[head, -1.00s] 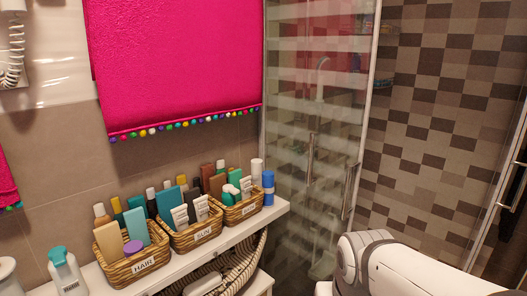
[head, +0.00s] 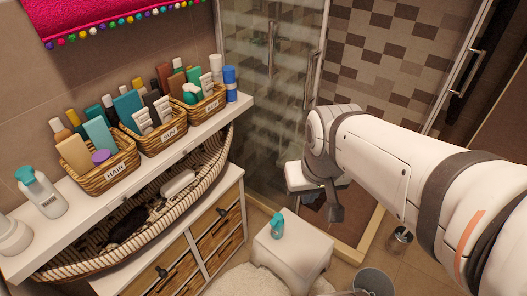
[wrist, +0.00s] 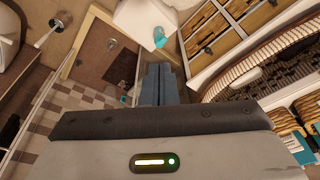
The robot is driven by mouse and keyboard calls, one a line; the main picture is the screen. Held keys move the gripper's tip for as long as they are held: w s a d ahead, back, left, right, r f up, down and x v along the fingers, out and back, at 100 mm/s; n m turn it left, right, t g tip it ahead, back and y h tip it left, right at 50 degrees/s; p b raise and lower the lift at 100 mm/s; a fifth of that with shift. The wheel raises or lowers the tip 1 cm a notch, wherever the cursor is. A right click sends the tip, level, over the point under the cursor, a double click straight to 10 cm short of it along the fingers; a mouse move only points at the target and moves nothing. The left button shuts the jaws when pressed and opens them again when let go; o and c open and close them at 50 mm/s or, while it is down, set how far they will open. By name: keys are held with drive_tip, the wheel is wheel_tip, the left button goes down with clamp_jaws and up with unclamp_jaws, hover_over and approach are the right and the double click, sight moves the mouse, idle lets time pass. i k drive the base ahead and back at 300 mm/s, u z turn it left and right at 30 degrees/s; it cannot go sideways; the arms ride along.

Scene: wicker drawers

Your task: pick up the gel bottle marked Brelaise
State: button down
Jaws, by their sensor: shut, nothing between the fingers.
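No Brelaise label is readable in either view. A small teal bottle (head: 278,226) stands on a white stool (head: 300,262) in the head view; it also shows in the wrist view (wrist: 160,38). A white bottle with a teal cap (head: 40,193) and a dark, unreadable label stands at the left of the shelf. Several more bottles stand in the wicker baskets, partly hiding each other. My gripper (head: 336,213) is shut and empty, in the air to the right of the teal bottle. In the wrist view its closed fingers (wrist: 158,72) point toward the stool.
Three labelled wicker baskets, HAIR (head: 105,182), SUN (head: 165,146) and one unreadable (head: 205,110), stand on a white shelf (head: 130,186). A striped long basket (head: 70,256) lies below, above wicker drawers (head: 218,246). A bin (head: 374,281) stands right of the stool. Glass shower doors (head: 275,95) stand behind.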

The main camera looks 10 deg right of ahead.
sight(278, 232)
drive_tip(key=z, duration=0.05)
drive_tip(key=k, duration=1)
drive_tip(key=u, duration=0.85)
drive_tip(key=i, duration=1.6)
drive_tip(key=z, duration=2.7)
